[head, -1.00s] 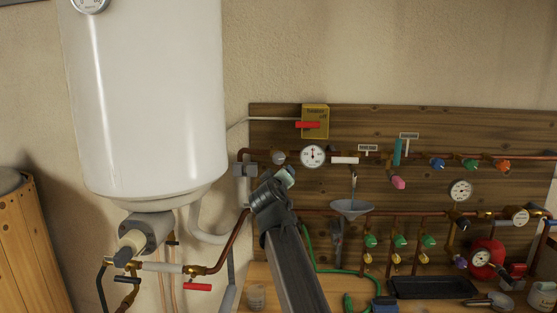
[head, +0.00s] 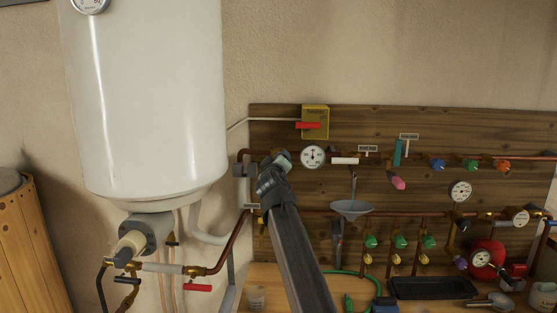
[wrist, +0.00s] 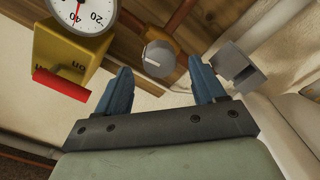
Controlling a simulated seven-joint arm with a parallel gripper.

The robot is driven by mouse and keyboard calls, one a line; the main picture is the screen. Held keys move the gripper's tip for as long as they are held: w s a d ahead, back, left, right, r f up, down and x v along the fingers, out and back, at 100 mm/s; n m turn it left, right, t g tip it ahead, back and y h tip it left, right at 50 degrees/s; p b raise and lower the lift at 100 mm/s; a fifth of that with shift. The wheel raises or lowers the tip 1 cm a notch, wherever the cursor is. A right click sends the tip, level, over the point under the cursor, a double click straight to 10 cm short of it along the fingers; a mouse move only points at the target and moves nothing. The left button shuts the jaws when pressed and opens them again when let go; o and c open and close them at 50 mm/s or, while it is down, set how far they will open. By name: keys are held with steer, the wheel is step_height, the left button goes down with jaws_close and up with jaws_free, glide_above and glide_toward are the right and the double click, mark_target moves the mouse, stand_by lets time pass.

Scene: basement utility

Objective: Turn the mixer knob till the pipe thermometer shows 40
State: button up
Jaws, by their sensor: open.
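The grey mixer knob (wrist: 159,58) with a pale mark line sits on the copper pipe in the wrist view. My gripper (wrist: 160,78) is open, its two blue fingers spread to either side below the knob, with nothing between them; I cannot tell whether either finger touches it. In the head view my gripper (head: 273,163) covers the knob. The round white pipe thermometer (head: 312,157) is just right of my gripper. It also shows in the wrist view (wrist: 88,17), cut off at the top, with 20 and 40 visible. I cannot read its needle surely.
A yellow box (head: 316,117) with a red lever is above the thermometer. A grey block (wrist: 238,68) is close to the right finger in the wrist view. The white boiler (head: 145,95) stands left. Several coloured valves and a funnel (head: 351,208) are right.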

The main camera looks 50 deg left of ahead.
steer(key=x, duration=0.5)
steer(key=shift+w+a, duration=0.1)
steer(key=shift+a, duration=0.05)
steer(key=c, duration=1)
steer(key=shift+c, duration=0.3)
